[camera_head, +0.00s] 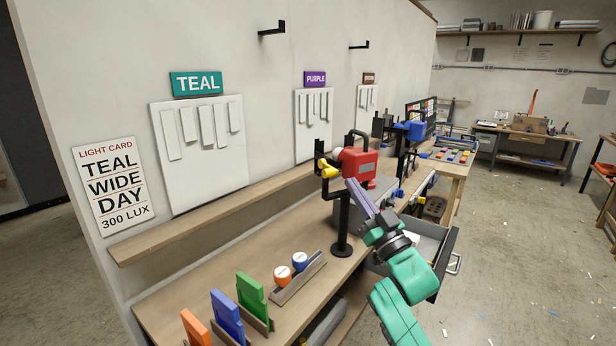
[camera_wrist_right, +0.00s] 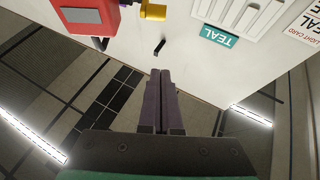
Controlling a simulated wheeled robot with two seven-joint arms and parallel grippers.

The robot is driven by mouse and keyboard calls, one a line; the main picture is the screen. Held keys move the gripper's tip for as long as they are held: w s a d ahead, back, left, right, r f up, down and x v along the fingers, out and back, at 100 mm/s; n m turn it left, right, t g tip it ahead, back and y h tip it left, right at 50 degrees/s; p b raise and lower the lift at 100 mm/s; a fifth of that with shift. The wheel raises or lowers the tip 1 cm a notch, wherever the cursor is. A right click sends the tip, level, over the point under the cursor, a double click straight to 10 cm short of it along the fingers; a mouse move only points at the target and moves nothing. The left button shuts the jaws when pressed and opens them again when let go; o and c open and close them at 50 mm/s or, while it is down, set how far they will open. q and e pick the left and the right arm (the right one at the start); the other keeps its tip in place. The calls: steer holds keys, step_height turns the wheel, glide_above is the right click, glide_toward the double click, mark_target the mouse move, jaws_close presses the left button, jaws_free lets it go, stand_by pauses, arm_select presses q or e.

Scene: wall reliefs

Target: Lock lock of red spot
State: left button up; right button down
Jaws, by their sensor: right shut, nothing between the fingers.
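The red spot (camera_head: 359,166) is a red box-shaped lamp with a pale round front, held in a black yoke on a black stand (camera_head: 343,222). A yellow knob (camera_head: 327,168) sits on the yoke's left side; I cannot tell its turned position. My right gripper (camera_head: 353,184) has purple fingers, shut and empty, just below the red spot in the head view. In the right wrist view the fingertips (camera_wrist_right: 160,74) stay visibly apart from the yellow knob (camera_wrist_right: 153,11) and the red spot (camera_wrist_right: 86,15), which is cut by the top edge. My left gripper is not in view.
A wooden bench (camera_head: 170,304) runs along the wall, with orange, blue and green upright pieces and two round-topped pieces in a rack (camera_head: 298,280). An open grey drawer (camera_head: 428,245) lies behind my right arm. A blue lamp (camera_head: 408,130) stands farther back. Wall reliefs (camera_head: 201,150) hang at left.

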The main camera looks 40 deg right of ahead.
mark_target(324, 168)
steer(key=d+p+x, duration=0.1)
steer(key=p+x, duration=0.5)
steer(key=x, duration=0.4)
steer(key=f, duration=0.2)
steer(key=w+f, duration=0.1)
steer(key=f, duration=0.1)
steer(key=shift+a+f+p, duration=0.1)
steer(key=shift+f+p, duration=0.05)
steer(key=shift+p, duration=0.2)
